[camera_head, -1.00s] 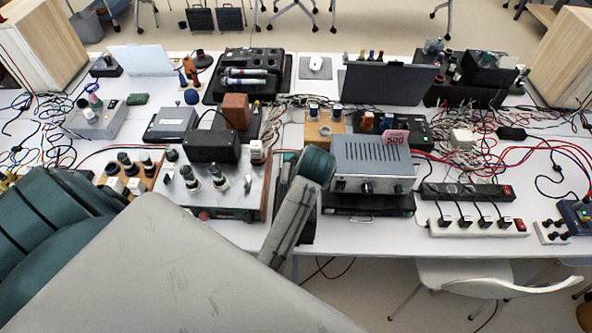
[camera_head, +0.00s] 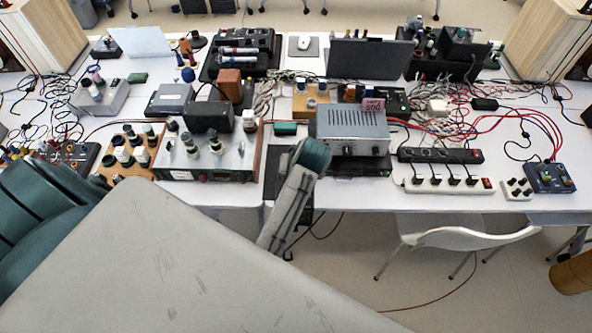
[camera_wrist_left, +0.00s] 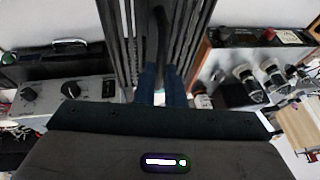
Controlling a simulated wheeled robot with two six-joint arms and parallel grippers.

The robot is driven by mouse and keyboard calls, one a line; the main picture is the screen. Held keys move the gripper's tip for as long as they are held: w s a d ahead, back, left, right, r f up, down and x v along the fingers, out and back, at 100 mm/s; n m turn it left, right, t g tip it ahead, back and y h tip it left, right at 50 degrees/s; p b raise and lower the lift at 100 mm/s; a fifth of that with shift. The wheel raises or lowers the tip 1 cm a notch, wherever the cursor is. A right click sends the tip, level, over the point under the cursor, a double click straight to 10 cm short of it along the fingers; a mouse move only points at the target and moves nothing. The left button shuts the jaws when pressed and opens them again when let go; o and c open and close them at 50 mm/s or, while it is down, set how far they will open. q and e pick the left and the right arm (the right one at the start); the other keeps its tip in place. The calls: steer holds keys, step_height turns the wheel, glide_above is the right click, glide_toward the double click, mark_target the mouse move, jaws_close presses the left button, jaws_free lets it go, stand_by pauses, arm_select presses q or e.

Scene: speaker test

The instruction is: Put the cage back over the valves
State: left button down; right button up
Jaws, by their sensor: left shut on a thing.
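The valve amplifier (camera_head: 250,165) stands left of centre in the head view, its valves (camera_head: 214,144) standing bare on top. In the left wrist view its valves (camera_wrist_left: 245,77) are at the right. My left gripper (camera_wrist_left: 162,86) shows there with its blue fingers shut on a black slatted cage (camera_wrist_left: 122,40). The cage spans the upper middle of that view, between the valve amplifier and a grey-fronted unit. In the head view my own arm hides the left gripper, and I cannot make out the cage for sure. My right gripper is not in view.
A grey metal box (camera_head: 352,124) with a pink tag stands right of the valve amplifier. A wooden board with knobs (camera_head: 131,153) stands at its left. Power strips (camera_head: 449,185) and red cables lie at the right. A white chair (camera_head: 450,232) stands before the table.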

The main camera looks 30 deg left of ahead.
arm_select(q)
step_height(320, 180, up, 9)
steer(key=shift+f, duration=0.15)
stand_by(0.9)
steer(key=shift+f, duration=0.1)
